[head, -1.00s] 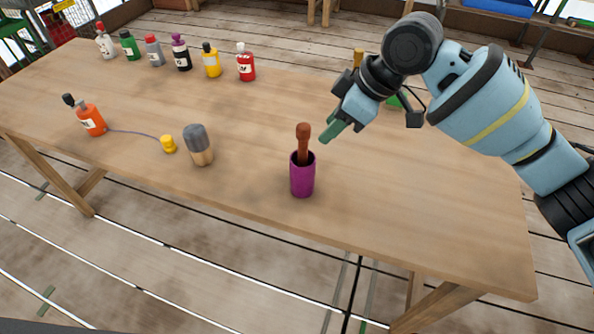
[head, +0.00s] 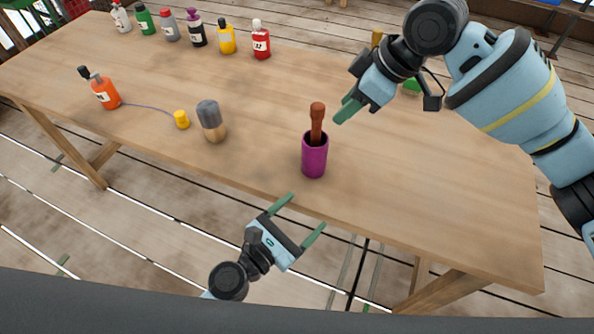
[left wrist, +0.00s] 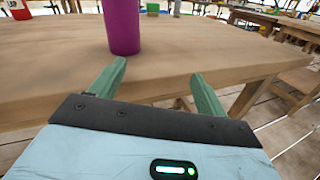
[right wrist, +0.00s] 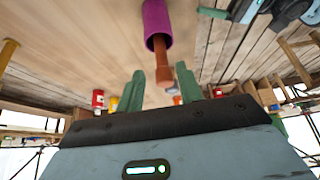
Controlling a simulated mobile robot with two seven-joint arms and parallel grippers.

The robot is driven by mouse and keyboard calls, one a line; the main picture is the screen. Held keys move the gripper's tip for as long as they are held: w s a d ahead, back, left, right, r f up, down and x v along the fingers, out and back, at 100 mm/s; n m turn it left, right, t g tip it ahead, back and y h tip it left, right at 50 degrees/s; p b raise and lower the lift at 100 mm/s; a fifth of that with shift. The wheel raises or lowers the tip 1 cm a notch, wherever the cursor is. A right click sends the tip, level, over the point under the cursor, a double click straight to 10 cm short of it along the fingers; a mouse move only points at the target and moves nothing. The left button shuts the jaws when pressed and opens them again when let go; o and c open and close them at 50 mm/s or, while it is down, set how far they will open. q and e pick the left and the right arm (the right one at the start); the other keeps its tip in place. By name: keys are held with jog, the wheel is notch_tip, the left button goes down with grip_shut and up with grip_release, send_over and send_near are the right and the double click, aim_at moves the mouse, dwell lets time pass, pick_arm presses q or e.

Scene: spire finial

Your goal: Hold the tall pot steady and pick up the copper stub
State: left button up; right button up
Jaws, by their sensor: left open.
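The tall pot is a purple cylinder (head: 314,158) standing upright near the table's front edge. The copper stub (head: 317,117) is a reddish-brown peg with a wider top, standing in the pot and sticking out above its rim; its lower end is hidden. My left gripper (head: 303,211) is open and empty, just off the front edge, short of the pot. In the left wrist view the pot (left wrist: 122,28) is beyond the left finger. My right gripper (head: 346,110) is open and empty, right of the stub. In the right wrist view the stub (right wrist: 160,58) shows beyond the fingertips.
Left of the pot stand a grey-topped wooden piece (head: 210,120), a yellow cap (head: 181,120) on a cord and an orange bottle (head: 105,93). Several bottles line the back edge, ending with a red one (head: 261,42). The table (head: 440,190) right of the pot is clear.

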aim_at(306, 164)
pick_arm(q)
jog(key=w+r, duration=0.1)
jog(key=w, duration=0.2)
jog(key=w+r+n, duration=0.1)
jog(key=w, duration=0.2)
jog(key=w+a+r+n+t, duration=0.1)
jog(key=w, duration=0.2)
jog(key=shift+a+r, duration=0.1)
jog(key=shift+r, duration=0.15)
jog(key=shift+x, duration=3.85)
jog(key=shift+f, duration=0.15)
jog(key=shift+c, duration=0.5)
jog(key=c, duration=1)
